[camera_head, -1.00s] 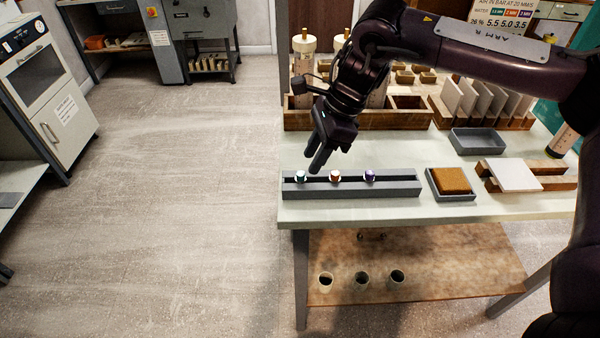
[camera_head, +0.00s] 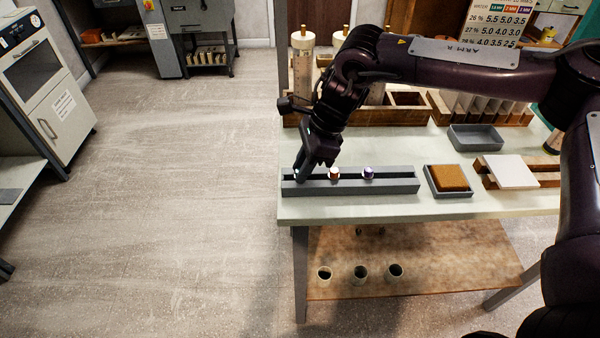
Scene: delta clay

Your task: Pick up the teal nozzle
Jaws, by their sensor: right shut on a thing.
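My right gripper (camera_head: 301,175) points down at the left end of a long grey rack (camera_head: 390,187) on the bench. It is shut on the teal nozzle, which its fingers hide from view. The gripper is low, at the rack's slot. An orange nozzle (camera_head: 334,174) and a purple nozzle (camera_head: 368,173) stand in the rack to the right of the gripper. My left gripper is not in view.
A grey tray with a brown sponge (camera_head: 450,178) and a white plate on wooden rails (camera_head: 509,172) lie to the right. An empty grey tray (camera_head: 475,137) stands behind. Wooden organisers with tall cylinders (camera_head: 302,70) line the bench's back.

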